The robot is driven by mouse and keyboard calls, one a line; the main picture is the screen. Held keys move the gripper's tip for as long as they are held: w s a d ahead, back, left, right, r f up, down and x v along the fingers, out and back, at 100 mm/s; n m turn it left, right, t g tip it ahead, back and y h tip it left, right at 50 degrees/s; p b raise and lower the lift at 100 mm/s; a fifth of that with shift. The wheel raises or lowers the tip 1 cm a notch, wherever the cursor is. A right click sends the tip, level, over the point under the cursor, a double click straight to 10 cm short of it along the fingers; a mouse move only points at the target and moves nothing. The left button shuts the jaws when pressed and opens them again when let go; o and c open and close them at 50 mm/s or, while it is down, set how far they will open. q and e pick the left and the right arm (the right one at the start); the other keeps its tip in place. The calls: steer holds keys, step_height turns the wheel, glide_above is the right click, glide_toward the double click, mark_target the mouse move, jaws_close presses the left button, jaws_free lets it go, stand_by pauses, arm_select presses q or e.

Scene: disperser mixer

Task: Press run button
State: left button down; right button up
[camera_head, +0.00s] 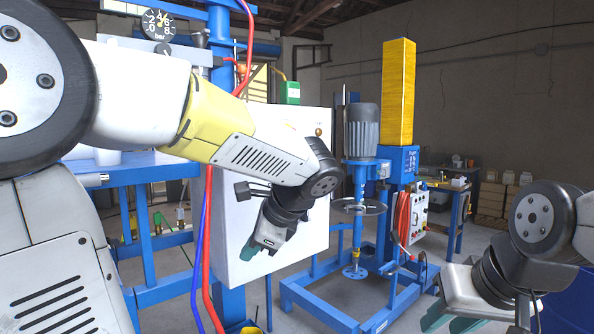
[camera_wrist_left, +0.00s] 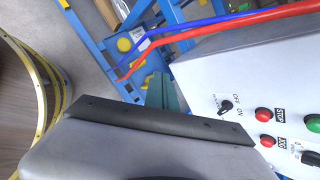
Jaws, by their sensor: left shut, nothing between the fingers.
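The grey-white control box (camera_head: 300,170) shows in the head view behind my left arm. Its buttons are hidden there. In the left wrist view the box's face (camera_wrist_left: 215,75) carries a black switch (camera_wrist_left: 226,106), two red buttons, one upper (camera_wrist_left: 263,114) and one lower (camera_wrist_left: 267,141), and a green button (camera_wrist_left: 313,123) at the right edge. The labels are too small and turned to tell which is run. My left gripper (camera_head: 249,250) is shut and empty beside the box; its teal fingers (camera_wrist_left: 161,91) appear left of the buttons, apart from them. My right gripper (camera_head: 430,318) is low at the right, its jaws unclear.
The blue mixer stand (camera_head: 358,215) with a grey motor (camera_head: 362,130) stands right of the box. A tall yellow column (camera_head: 398,92) rises behind it. Red and blue hoses (camera_wrist_left: 215,30) run close to the box. A blue bench (camera_head: 150,170) is at the left.

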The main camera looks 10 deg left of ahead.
arm_select(q)
steer(key=w+d+r+m+t+y, duration=0.6)
steer(key=w+d+r+m, duration=0.4)
steer(key=w+d+r, duration=0.3)
steer(key=shift+d+r+t+y, duration=0.15)
steer(key=shift+d+t+y, duration=0.05)
steer(key=shift+t+y, duration=0.25)
steer(key=shift+w, duration=0.1)
steer(key=x, duration=1.4)
steer(key=shift+a, duration=0.15)
